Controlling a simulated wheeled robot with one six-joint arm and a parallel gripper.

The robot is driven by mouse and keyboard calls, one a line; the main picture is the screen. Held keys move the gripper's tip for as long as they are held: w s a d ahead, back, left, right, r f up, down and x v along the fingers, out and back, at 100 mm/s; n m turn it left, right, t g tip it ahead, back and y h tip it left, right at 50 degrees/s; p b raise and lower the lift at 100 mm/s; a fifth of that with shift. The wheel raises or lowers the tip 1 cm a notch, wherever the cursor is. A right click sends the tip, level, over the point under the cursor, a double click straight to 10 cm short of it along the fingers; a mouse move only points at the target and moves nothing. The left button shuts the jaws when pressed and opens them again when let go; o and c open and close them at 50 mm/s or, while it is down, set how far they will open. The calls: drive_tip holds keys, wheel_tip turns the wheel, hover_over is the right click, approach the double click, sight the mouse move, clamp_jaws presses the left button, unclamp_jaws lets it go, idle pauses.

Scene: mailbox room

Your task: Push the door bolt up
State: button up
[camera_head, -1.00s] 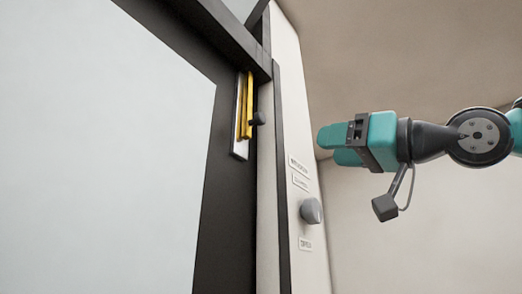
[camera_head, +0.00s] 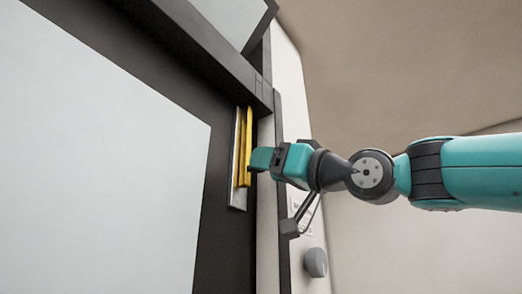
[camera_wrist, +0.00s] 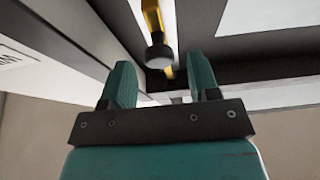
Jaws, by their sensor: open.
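The door bolt (camera_head: 243,147) is a yellow bar on a pale metal plate, upright near the edge of the dark door frame in the head view. In the wrist view its dark round knob (camera_wrist: 159,56) shows ahead of my gripper, with yellow parts above and below it. My gripper (camera_head: 256,160) is at the lower part of the bolt from the right and hides the knob in the head view. In the wrist view my gripper (camera_wrist: 160,82) is open, its two teal fingers apart. The knob appears between and just beyond the fingertips; contact cannot be told.
A dark frame beam (camera_head: 215,40) crosses above the bolt. The pale door panel (camera_head: 100,150) fills the left. A grey round knob (camera_head: 315,262) and small labels sit on the white post below my arm. The right side is open room before a beige wall.

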drive_tip(key=shift+p+x, duration=0.6)
drive_tip(key=shift+x, duration=0.85)
drive_tip(key=shift+c, duration=0.4)
